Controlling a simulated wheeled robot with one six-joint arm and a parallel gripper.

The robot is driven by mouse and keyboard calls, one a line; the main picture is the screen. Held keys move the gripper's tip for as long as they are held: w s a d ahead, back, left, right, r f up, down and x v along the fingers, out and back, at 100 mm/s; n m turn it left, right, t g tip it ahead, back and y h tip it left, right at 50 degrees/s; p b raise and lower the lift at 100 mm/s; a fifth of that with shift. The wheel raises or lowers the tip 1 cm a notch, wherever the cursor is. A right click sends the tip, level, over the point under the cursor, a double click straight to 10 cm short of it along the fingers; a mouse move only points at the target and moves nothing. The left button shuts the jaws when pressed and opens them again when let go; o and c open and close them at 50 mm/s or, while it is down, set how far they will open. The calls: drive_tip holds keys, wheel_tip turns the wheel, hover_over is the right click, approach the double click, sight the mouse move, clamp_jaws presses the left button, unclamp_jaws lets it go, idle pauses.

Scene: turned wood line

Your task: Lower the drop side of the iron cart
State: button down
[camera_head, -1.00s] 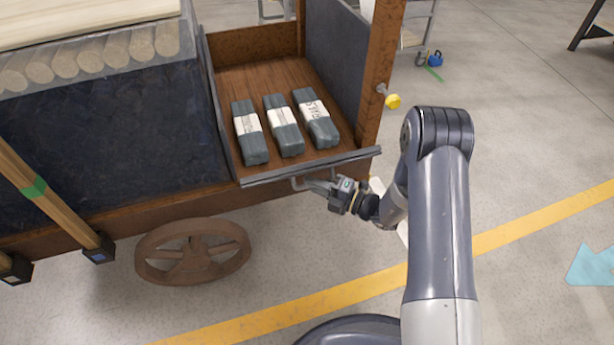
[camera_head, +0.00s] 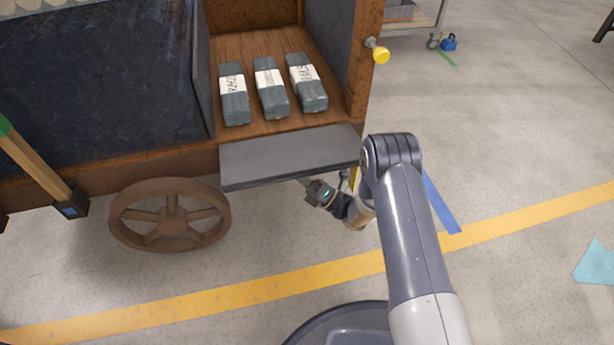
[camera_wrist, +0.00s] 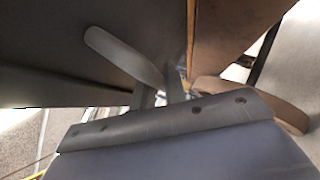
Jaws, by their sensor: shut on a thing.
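The iron cart (camera_head: 180,158) has a dark grey drop side (camera_head: 285,160) on its open front bay. The drop side is swung outward and slopes down, with its broad face showing. My gripper (camera_head: 308,184) is under its outer edge, right of the middle. In the wrist view, my gripper (camera_wrist: 162,88) has its fingers close together at a grey handle bar (camera_wrist: 125,55) beside the dark panel. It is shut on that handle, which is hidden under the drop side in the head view.
Several wrapped grey bundles, one of them in the middle (camera_head: 270,88), lie on the bay's wooden floor. A spoked wheel (camera_head: 170,214) stands left of my gripper. A yellow-capped knob (camera_head: 380,55) sticks out from the right post. The floor in front is clear.

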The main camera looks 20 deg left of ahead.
drive_tip(key=shift+w+f+n+y, duration=0.15)
drive_tip(key=shift+f+n+y, duration=0.1)
drive_tip(key=shift+n+y, duration=0.2)
drive_tip(key=c, duration=1.5)
unclamp_jaws()
drive_tip(key=shift+a, duration=0.1)
drive_tip(key=shift+o, duration=0.2)
drive_tip(key=w+p+v, duration=0.1)
drive_tip(key=p+v, duration=0.1)
drive_tip(key=v, duration=0.9)
drive_tip(key=shift+s, duration=0.4)
